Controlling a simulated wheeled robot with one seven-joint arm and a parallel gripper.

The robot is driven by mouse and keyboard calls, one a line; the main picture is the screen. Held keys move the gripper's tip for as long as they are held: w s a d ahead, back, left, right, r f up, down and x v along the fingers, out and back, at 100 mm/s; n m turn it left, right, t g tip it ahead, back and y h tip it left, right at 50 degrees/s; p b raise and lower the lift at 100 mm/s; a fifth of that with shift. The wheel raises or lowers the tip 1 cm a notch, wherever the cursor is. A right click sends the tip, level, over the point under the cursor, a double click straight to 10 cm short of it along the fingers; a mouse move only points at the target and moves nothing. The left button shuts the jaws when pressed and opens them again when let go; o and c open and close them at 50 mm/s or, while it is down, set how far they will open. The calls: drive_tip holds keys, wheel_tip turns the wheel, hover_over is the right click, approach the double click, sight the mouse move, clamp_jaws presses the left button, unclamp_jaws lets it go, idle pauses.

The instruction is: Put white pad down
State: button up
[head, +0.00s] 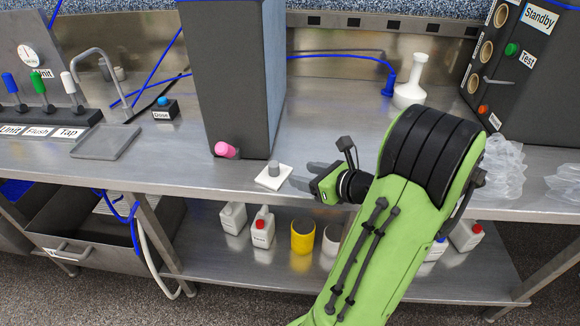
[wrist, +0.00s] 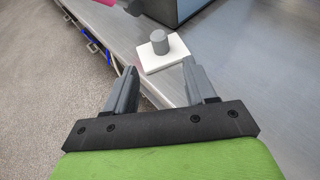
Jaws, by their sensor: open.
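The white pad (head: 274,178) is a flat square with a grey cylinder (head: 273,168) standing on it. It lies on the steel bench near the front edge, below the dark grey box. My gripper (head: 301,176) is just right of the pad, its fingers pointing left toward it. In the wrist view the pad (wrist: 176,57) and its cylinder (wrist: 159,42) sit ahead of the fingertips, apart from them. My gripper (wrist: 160,75) is open, with nothing between its fingers.
A tall dark grey box (head: 236,80) with a pink knob (head: 226,150) stands behind the pad. A white flask (head: 411,85) is at the back. Clear plastic pieces (head: 503,165) lie right of my arm. A lower shelf holds bottles and a yellow container (head: 303,237).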

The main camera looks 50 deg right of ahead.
drive_tip(key=w+a+r+n+g+y, duration=0.2)
drive_tip(key=a+n+g, duration=0.5)
drive_tip(key=a+n, duration=1.2)
drive_tip(key=s+a+r+n+h, duration=0.1)
drive_tip(key=s+a+n, duration=0.2)
drive_tip(key=s+n, duration=0.3)
drive_tip(key=s+a+r+n+g+h, duration=0.1)
drive_tip(key=s+a+n, duration=0.3)
drive_tip(key=n, duration=0.7)
drive_tip(key=shift+s+a+r, duration=0.2)
drive_tip(key=shift+s+r, duration=0.5)
drive_tip(key=shift+s, duration=0.15)
wheel_tip(320, 180, up, 7)
drive_tip(key=p, duration=0.6)
drive_tip(key=shift+f+p, duration=0.15)
drive_tip(key=shift+p, duration=0.25)
